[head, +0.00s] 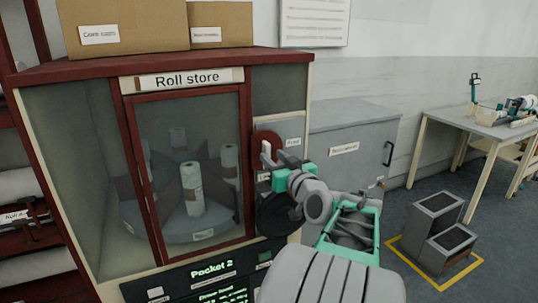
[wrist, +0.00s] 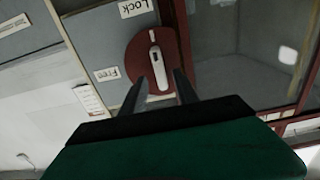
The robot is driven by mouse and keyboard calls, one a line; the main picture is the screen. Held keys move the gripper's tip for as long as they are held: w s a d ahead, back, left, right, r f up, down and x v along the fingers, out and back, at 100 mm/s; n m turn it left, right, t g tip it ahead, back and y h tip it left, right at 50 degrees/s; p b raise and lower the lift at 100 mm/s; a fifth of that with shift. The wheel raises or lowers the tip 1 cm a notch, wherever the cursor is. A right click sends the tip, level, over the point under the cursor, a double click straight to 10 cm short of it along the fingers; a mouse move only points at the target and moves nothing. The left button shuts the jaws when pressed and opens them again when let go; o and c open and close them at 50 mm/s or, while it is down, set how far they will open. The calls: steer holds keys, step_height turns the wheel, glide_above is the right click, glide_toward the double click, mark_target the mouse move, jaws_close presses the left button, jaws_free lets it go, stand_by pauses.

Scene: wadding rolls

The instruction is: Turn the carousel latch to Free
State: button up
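The carousel latch is a dark red disc (head: 267,138) with a pale lever, on the roll store's front, right of the glass door. In the wrist view its pale lever (wrist: 157,68) lies along the line to the "Lock" label (wrist: 136,8), with a small white mark at that end. The "Free" label (wrist: 107,74) is off to the disc's left there. My gripper (wrist: 158,88) is open, one finger on each side of the lever's near end. Whether either finger touches it I cannot tell. In the head view, my gripper partly hides the latch's lower side.
The roll store's glass door (head: 190,165) is shut, with white rolls on a round carousel (head: 170,222) behind it. A panel below reads "Pocket 2" (head: 212,269). A grey cabinet (head: 350,145) stands right of the store.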

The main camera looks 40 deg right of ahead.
mark_target(269, 153)
steer(key=x, duration=0.3)
steer(key=shift+w, duration=0.2)
steer(key=shift+c, duration=0.3)
jaws_close()
